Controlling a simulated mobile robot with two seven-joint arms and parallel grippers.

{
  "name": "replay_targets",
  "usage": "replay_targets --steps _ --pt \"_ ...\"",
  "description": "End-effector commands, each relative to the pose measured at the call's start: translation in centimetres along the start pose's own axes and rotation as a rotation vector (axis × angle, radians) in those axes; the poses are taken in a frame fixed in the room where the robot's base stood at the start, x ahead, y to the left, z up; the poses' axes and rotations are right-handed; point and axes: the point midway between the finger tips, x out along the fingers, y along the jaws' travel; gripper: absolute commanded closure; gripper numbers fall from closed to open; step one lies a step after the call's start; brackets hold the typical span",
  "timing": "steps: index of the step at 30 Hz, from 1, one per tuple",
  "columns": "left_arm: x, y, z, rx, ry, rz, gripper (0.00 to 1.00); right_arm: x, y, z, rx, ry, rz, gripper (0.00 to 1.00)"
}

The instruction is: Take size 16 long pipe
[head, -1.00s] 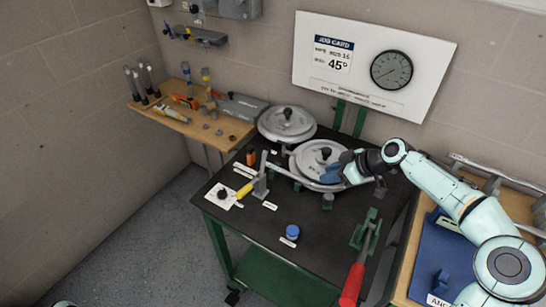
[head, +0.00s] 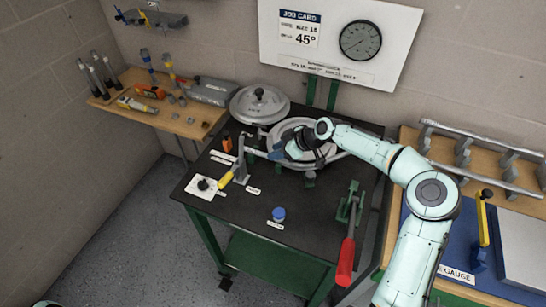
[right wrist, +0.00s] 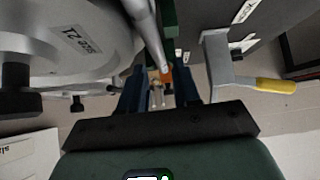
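Long grey pipes (head: 480,138) lie along a rack on the wooden bench at the right in the head view; their sizes cannot be read. My right gripper (head: 276,152) is over the black table, at the left edge of the front bending disc (head: 300,135). In the right wrist view its two blue fingers (right wrist: 161,90) stand apart. A grey tube (right wrist: 147,35) runs toward the gap between them, and I see no grip on it. My left gripper is not in view.
A second round disc (head: 258,102) sits behind. A yellow-handled lever (head: 226,180), a blue-capped item (head: 278,214) and a red-handled tool (head: 346,262) stand on the table. A job card (head: 300,30) reading 45° hangs on the wall.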

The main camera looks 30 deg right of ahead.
Motion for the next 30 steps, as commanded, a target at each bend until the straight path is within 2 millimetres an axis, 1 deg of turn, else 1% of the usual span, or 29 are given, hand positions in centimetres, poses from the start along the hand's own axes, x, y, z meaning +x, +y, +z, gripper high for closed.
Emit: replay_targets --steps 1,3,7,10,16,17,18,19,30 --pt "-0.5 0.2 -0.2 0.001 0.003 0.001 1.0 0.8 0.0 -0.6 -0.001 0.004 -0.004 0.68" --pt "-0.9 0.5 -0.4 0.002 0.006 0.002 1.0 1.9 0.1 -0.9 -0.002 0.004 -0.004 0.68" --pt "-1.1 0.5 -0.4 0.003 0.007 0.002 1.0 3.4 0.2 -0.7 0.0 0.002 -0.001 0.68" --pt "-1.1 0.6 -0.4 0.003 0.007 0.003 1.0 3.9 0.2 -0.6 -0.001 0.0 0.001 0.68" --pt "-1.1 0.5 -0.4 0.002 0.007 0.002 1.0 3.9 0.2 -0.5 0.0 0.0 0.001 0.68" --pt "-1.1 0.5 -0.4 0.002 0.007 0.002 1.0 3.9 0.2 -0.5 0.0 0.0 0.001 0.78" --pt "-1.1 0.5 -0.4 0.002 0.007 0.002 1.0 3.9 0.2 -0.5 0.0 0.0 0.001 0.91" --pt "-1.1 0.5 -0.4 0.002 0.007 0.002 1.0 3.9 0.2 -0.5 0.0 0.0 0.001 1.0" --pt "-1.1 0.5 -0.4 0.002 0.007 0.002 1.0 3.8 0.2 -0.7 -0.001 0.001 0.002 1.0"
